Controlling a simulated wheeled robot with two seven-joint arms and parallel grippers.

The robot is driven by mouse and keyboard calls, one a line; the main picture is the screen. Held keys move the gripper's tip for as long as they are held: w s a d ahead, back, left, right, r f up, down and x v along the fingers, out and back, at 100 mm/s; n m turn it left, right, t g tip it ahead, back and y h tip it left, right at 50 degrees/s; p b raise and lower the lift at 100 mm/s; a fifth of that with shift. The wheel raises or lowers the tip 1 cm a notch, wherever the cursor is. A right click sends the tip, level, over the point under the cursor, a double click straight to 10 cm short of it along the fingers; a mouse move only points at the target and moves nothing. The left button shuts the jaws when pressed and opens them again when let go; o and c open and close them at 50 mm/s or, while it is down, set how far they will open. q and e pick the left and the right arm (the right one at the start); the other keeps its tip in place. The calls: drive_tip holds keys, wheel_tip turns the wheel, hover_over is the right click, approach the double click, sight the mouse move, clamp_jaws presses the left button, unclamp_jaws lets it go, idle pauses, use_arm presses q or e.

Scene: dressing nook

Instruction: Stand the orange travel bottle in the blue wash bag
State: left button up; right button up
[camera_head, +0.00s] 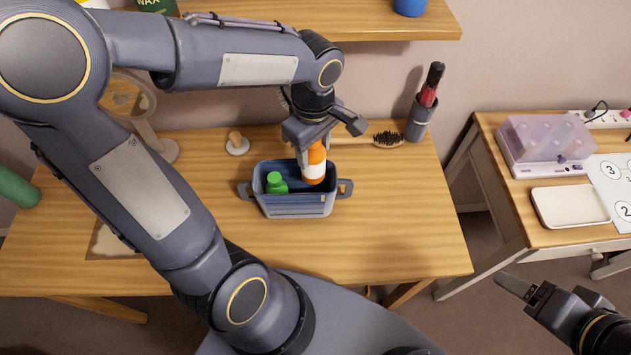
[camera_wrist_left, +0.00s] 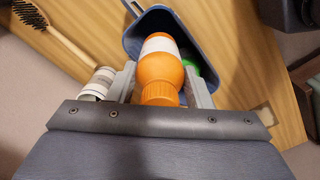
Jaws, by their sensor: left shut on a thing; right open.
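The orange travel bottle (camera_head: 315,164) has a white band and is in my left gripper (camera_head: 313,150), which is shut on it. The bottle is upright, with its lower part inside the opening of the blue wash bag (camera_head: 297,206), at the right side. Whether its base touches the bag floor is hidden. The bottle (camera_wrist_left: 160,72) also shows between the fingers in the left wrist view, over the bag (camera_wrist_left: 168,18). A green bottle (camera_head: 276,183) stands in the bag's left part. My right gripper (camera_head: 519,288) is open and empty at the lower right, away from the bag.
A small wooden-topped item (camera_head: 237,143) and a round mirror (camera_head: 130,98) are behind left. A shelf (camera_head: 400,22) overhangs the back. The table's right front is clear.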

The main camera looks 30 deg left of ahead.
sight(314, 183)
use_arm(q)
wheel_tip(314, 183, down, 13)
drive_tip(key=shift+r+b, duration=0.1)
drive_tip(key=shift+b, duration=0.3)
drive_tip(key=shift+f+b, duration=0.3)
drive_tip(key=shift+b, duration=0.05)
drive_tip(key=o, duration=0.8)
drive_tip(key=shift+r, duration=0.1)
